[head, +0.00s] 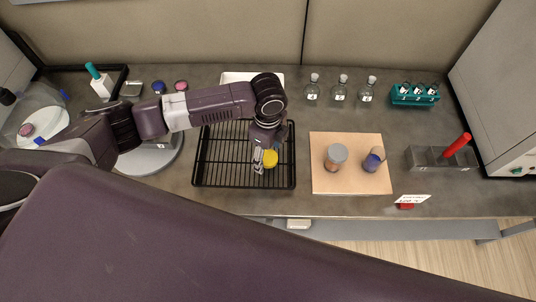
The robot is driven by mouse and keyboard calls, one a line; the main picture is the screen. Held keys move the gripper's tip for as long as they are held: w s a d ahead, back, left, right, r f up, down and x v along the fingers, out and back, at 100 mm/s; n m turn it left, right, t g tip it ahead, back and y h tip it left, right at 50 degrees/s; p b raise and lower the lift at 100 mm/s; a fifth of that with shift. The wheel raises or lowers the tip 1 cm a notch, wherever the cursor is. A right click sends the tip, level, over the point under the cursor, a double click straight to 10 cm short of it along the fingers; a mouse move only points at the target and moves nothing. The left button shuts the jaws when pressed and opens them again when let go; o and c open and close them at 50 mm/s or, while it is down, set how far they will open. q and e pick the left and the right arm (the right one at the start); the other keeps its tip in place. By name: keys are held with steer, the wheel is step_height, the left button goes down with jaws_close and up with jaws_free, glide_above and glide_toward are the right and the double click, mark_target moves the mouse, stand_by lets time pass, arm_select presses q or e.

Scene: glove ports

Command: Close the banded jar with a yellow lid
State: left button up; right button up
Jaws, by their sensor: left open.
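A yellow round lid (271,158) shows at the right part of the black wire rack (222,160). My left gripper (259,162) is open, pointing down right beside the lid and partly covering it; whether the fingers touch it I cannot tell. On the wooden board (352,184) to the right stand two small jars. One jar (336,157) has a grey round top and a brownish body. The other jar (373,160) looks blue-violet with a pale patch or band; its details are too small to tell. My right gripper is out of view.
Several stoppered flasks (340,91) stand behind the board. A teal rack (415,95) with glassware is at the back right. A grey block (428,157) with a red-handled tool (457,145) stands right of the board. A white tray (238,77) lies behind the wire rack.

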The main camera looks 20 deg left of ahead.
mark_target(268, 157)
arm_select(q)
steer(key=shift+f, duration=0.1)
steer(key=c, duration=0.8)
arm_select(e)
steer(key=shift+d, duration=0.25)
arm_select(q)
steer(key=shift+c, duration=0.2)
steer(key=shift+r, duration=0.2)
step_height(268, 157, up, 20)
steer(key=b, duration=0.3)
steer(key=shift+f, duration=0.15)
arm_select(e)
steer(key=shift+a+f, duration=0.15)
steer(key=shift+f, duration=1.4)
